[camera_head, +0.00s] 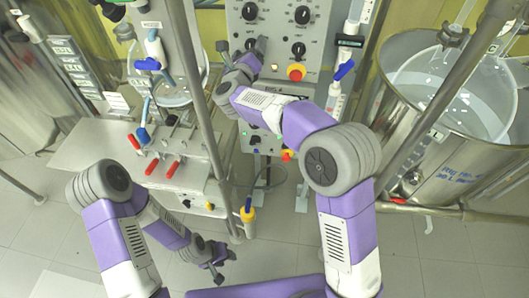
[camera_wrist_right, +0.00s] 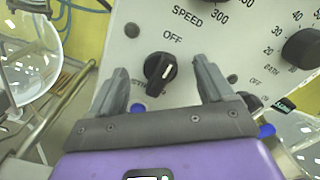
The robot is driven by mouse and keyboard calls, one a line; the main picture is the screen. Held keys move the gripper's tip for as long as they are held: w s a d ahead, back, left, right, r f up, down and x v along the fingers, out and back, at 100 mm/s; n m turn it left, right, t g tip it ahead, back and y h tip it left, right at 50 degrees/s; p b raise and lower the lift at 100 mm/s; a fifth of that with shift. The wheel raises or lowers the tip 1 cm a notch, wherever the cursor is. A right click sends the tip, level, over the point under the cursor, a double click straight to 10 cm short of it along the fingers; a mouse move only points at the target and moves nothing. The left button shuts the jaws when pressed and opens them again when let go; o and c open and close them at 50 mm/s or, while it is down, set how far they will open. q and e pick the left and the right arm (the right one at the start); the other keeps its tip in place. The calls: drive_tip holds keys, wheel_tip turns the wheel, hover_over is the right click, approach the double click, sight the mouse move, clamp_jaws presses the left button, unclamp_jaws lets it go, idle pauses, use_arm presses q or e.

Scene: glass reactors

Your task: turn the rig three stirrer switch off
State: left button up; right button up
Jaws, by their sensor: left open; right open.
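A black stirrer switch knob (camera_wrist_right: 160,70) with a white mark sits on the white control panel (camera_wrist_right: 145,20) in the right wrist view. "OFF" is printed above it, and lettering below it is partly hidden. My right gripper (camera_wrist_right: 163,75) is open, with one finger on each side of the knob; I cannot tell whether either touches it. In the head view, my right gripper (camera_head: 243,48) is at the left part of the panel (camera_head: 277,40), and its fingers hide the switch. My left gripper (camera_head: 218,264) is open and empty, low over the floor.
A big steel vessel (camera_head: 455,175) stands at the right. The floor (camera_head: 440,260) at the lower right is clear.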

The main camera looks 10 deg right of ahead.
drive_tip(key=v, duration=0.7)
drive_tip(key=s+d+f+n+g+y, duration=0.1)
drive_tip(key=f+n, duration=0.4)
drive_tip(key=f, duration=0.5)
drive_tip(key=s+d+f+n+g+y, duration=0.2)
drive_tip(key=f+n, duration=0.4)
drive_tip(key=f, duration=0.5)
drive_tip(key=s+d+f+n+g+y, duration=0.1)
drive_tip(key=f+n, duration=0.4)
drive_tip(key=f, duration=0.5)
drive_tip(key=shift+s+d+f+n+g+y+p, duration=0.15)
drive_tip(key=shift+s+d+n+g+y+p, duration=0.25)
drive_tip(key=shift+s+g+y, duration=0.6)
drive_tip(key=shift+w, duration=0.2)
drive_tip(key=s+d+f+n+g+y, duration=0.15)
drive_tip(key=s+f+n+g, duration=0.5)
drive_tip(key=s+f, duration=0.75)
drive_tip(key=s+f+n+g+y, duration=0.1)
drive_tip(key=s+f+n+g, duration=0.1)
drive_tip(key=s, duration=0.5)
drive_tip(key=s+f+n+g, duration=0.2)
drive_tip(key=s+n, duration=0.2)
drive_tip(key=s, duration=0.4)
drive_tip(key=shift+s+d+y, duration=0.15)
drive_tip(key=shift+s+y, duration=0.15)
drive_tip(key=shift+y, duration=0.05)
